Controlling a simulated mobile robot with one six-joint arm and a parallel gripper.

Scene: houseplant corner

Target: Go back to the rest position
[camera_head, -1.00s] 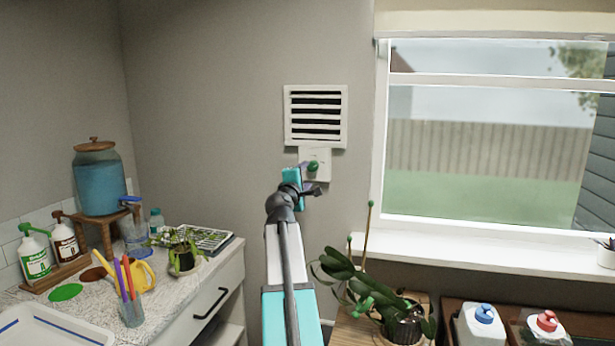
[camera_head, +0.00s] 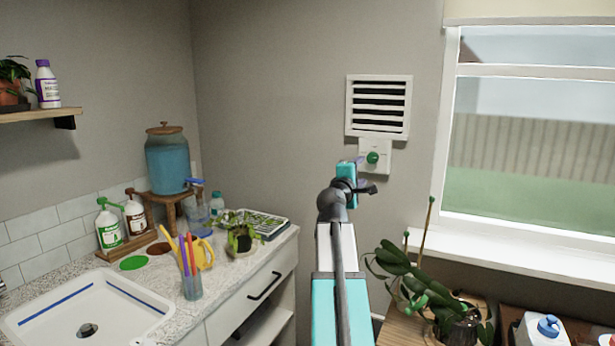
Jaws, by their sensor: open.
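My gripper (camera_head: 366,182) is at the end of my raised arm, near the middle of the view. It is open and I see nothing held in it. A green knob (camera_head: 373,158) on a white wall plate (camera_head: 367,170) shows just above and beyond it. The gripper appears apart from the knob, though the depth between them is hard to judge. Part of the gripper is hidden by my own wrist.
A white vent (camera_head: 379,107) is above the plate. An orchid (camera_head: 400,275) stands at lower right below the window.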

